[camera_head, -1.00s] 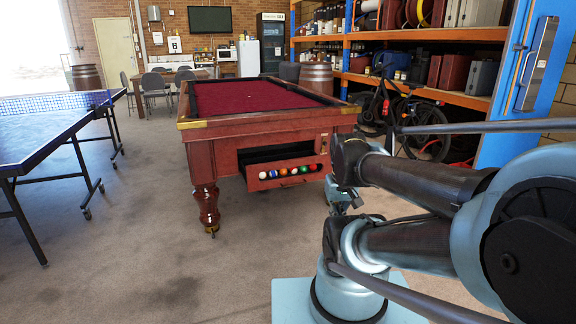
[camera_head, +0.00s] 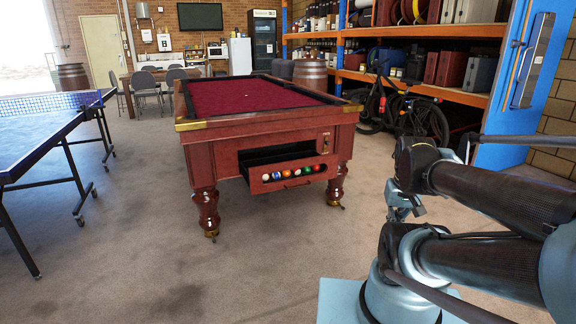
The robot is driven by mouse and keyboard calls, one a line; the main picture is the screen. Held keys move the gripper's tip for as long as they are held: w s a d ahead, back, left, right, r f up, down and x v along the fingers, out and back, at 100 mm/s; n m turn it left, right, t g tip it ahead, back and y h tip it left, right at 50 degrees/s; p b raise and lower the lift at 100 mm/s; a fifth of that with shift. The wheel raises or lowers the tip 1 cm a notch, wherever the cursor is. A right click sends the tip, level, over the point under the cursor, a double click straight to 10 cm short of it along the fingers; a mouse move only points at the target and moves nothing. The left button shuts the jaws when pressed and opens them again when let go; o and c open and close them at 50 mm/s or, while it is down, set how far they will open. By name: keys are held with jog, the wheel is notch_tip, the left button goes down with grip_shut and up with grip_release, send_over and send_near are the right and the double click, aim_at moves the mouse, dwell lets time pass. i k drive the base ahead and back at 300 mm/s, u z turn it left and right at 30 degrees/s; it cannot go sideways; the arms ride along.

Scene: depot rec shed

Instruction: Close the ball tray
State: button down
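The ball tray (camera_head: 288,185) is a reddish wooden drawer in the near end of the pool table (camera_head: 250,126). It sticks out toward me, open, with a dark gap behind its front. Several coloured balls (camera_head: 286,174) show in a row along its front. A small handle is on the lower front. My gripper (camera_head: 404,210) is at the right, in front of my arm and to the right of the tray, well apart from it. It is small and partly hidden by my arm, so I cannot tell whether its fingers are open.
A blue table-tennis table (camera_head: 38,135) stands at the left. Orange shelving (camera_head: 420,85) with a bicycle (camera_head: 400,112) in front lines the right side, beside a blue door (camera_head: 522,80). The concrete floor before the pool table is clear.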

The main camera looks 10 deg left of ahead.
aim_at(253, 170)
jog(key=z, duration=0.05)
jog(key=i, duration=1)
jog(key=u, duration=0.05)
